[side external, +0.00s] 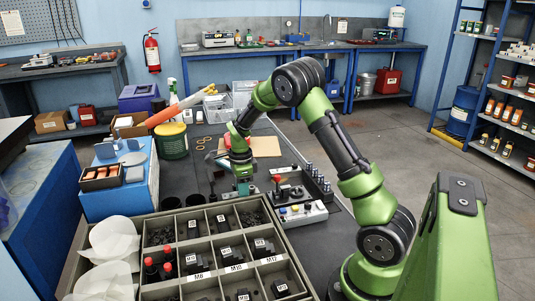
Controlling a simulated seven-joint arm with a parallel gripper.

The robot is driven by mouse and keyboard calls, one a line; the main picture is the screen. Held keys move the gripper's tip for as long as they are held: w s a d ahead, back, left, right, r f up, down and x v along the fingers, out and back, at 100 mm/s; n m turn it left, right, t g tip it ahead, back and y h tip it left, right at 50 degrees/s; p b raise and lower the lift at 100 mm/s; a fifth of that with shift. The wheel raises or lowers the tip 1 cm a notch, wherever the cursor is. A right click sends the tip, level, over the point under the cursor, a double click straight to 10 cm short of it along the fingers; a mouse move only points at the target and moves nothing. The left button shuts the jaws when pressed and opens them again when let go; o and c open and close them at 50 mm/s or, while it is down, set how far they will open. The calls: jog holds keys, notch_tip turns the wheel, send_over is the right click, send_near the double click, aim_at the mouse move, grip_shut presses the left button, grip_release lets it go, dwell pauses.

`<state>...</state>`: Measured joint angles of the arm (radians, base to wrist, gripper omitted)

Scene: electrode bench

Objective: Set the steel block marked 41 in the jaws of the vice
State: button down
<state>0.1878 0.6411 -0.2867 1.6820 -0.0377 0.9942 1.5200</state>
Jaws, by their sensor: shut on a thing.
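My gripper (243,187) points down over the dark bench mat, just behind the partitioned bin and left of the black tray. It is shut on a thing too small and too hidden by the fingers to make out. I cannot read a 41 on any block in this view. I cannot pick out the vice with certainty. Small dark parts and the gripper crowd the spot where my gripper is, and I cannot tell whether it touches anything there.
The grey partitioned bin (205,278) with dark parts and red-topped items fills the front. A black tray (322,192) of upright pieces and a grey button box (302,214) stand right of my gripper. A yellow-green tub (171,142) and a blue box (140,196) stand left.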

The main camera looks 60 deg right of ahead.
jog(key=shift+f, duration=0.2)
jog(key=c, duration=0.7)
grip_release()
jog(key=shift+c, duration=0.2)
notch_tip(320, 180, up, 17)
notch_tip(320, 180, up, 5)
jog(key=shift+f, duration=0.1)
dwell(0.3)
